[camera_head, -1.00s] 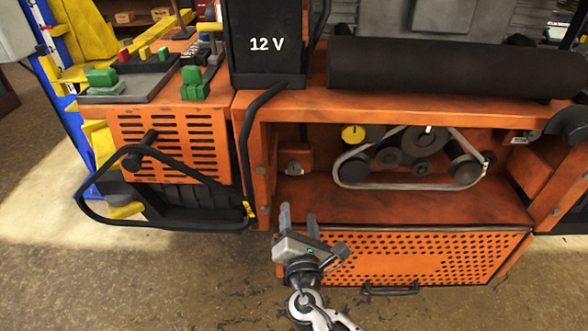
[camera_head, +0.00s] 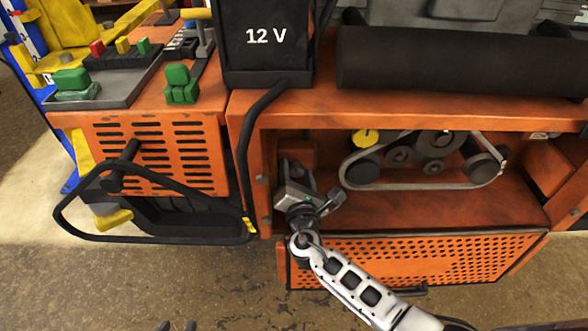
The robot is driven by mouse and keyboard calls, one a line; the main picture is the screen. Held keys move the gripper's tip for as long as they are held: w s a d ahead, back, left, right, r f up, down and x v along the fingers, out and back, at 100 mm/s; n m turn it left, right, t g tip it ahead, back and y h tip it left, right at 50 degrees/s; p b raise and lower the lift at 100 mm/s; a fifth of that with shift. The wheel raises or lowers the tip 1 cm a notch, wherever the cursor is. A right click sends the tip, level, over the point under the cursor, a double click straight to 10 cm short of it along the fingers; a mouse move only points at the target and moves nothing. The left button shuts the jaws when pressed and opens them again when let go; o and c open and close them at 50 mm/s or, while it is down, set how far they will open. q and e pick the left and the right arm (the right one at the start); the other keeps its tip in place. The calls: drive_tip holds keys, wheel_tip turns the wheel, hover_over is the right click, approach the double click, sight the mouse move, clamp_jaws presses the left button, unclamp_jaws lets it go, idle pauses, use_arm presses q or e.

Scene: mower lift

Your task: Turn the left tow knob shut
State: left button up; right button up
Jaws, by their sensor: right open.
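My right gripper (camera_head: 295,169) is in the left end of the open orange bay, its arm reaching up from the lower right. It is open, with its fingers pointing into the bay in front of a small orange block (camera_head: 304,153). The grey knob-like part on that block, likely the left tow knob, is now hidden behind the gripper; I cannot tell whether the fingers are around it or touching it.
A belt (camera_head: 420,187) runs around several pulleys right of the gripper, with a yellow cap (camera_head: 365,136) above. A perforated orange door (camera_head: 440,260) hangs open below. A black bent bar (camera_head: 150,240) stands left, and a black 12 V box (camera_head: 265,60) sits above.

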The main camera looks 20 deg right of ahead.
drive_tip(key=c, duration=1)
drive_tip(key=shift+f+m+b, duration=0.25)
drive_tip(key=shift+m+b, duration=0.05)
drive_tip(key=shift+b, duration=0.9)
drive_tip(key=shift+r+m+b, duration=0.1)
drive_tip(key=shift+m+b, duration=0.2)
drive_tip(key=shift+m, duration=0.2)
drive_tip(key=shift+r, duration=0.2)
drive_tip(key=o, duration=1)
use_arm(q)
drive_tip(key=shift+d+f, duration=0.15)
drive_tip(key=shift+f, duration=0.4)
